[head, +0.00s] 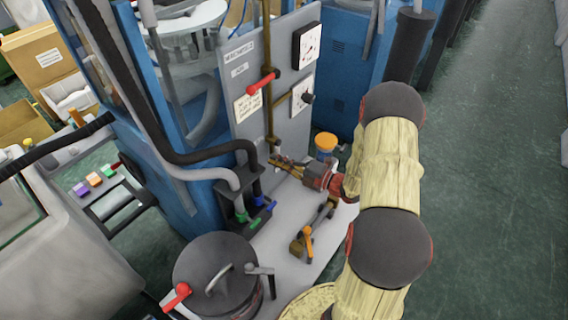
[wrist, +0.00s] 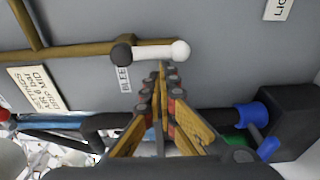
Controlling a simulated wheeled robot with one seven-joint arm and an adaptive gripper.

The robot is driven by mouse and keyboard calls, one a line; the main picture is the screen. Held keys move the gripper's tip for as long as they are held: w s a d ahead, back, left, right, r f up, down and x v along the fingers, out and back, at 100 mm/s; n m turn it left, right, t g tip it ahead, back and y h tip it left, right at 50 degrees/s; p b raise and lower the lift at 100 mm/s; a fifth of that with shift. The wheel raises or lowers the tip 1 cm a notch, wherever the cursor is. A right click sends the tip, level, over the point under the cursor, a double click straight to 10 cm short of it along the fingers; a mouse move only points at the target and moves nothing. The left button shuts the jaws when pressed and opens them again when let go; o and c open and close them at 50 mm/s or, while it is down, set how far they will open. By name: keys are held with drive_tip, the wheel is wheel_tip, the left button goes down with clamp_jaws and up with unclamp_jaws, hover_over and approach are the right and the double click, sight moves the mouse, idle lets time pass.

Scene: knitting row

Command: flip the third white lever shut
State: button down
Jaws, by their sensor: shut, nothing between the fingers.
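In the wrist view a white lever (wrist: 165,51) with a dark pivot is mounted on a brass pipe (wrist: 75,53) along the grey panel (wrist: 220,75). The lever points right from the pivot, roughly in line with the pipe. My gripper (wrist: 163,68) is shut and empty, its fingertips just below the lever's middle in the picture; I cannot tell whether they touch it. In the head view my gripper (head: 280,163) is low in front of the panel (head: 290,90). That lever is not clear there. No other white lever is clearly visible.
Black and grey hoses run to green (head: 242,215) and blue (head: 258,201) fittings left of my gripper. An orange-lidded jar (head: 326,143) and a dark lidded pot (head: 216,270) stand nearby.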

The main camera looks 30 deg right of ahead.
drive_tip(key=shift+w+d+f+n+p, duration=0.2)
drive_tip(key=shift+d+n+p, duration=0.2)
drive_tip(key=shift+n, duration=0.5)
idle(0.3)
drive_tip(key=w+d+r+n+h, duration=0.1)
drive_tip(key=d+n, duration=0.5)
drive_tip(key=n, duration=0.7)
drive_tip(key=shift+w+d+r+n+h, duration=0.15)
drive_tip(key=shift+w+r+n+h, duration=0.2)
drive_tip(key=shift+w+h, duration=0.4)
drive_tip(key=shift+s, duration=0.1)
drive_tip(key=shift+d, duration=0.1)
